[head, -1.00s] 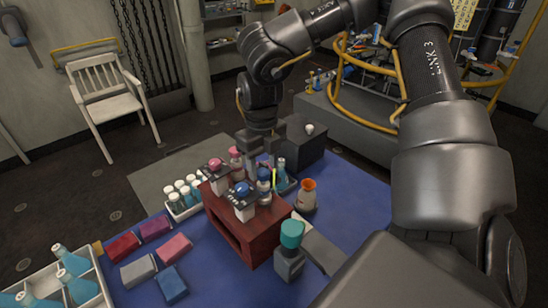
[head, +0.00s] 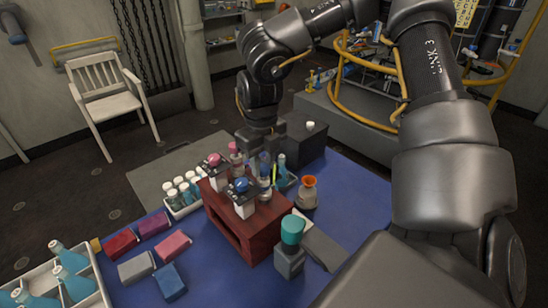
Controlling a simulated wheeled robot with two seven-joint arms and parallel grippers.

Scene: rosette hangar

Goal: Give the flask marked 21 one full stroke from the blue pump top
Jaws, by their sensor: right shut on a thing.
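The blue pump top (head: 241,185) sits on a white-and-dark holder on the red-brown stand (head: 252,228). A pink pump top (head: 213,159) is beside it, to the left and farther back. My right gripper (head: 265,152) reaches down just behind the stand. It is shut on a small bluish glass vessel (head: 265,170), which the fingers and the pumps partly hide. No number can be read on it, so I cannot tell whether it is the flask marked 21. My left gripper is not in view.
Flasks with teal liquid (head: 72,262) stand in a white crate at the lower left. White-capped vials (head: 184,188), coloured blocks (head: 172,246), an orange-topped flask (head: 308,192) and a teal-topped grey holder (head: 291,238) surround the stand. The blue mat (head: 355,195) is clear at right.

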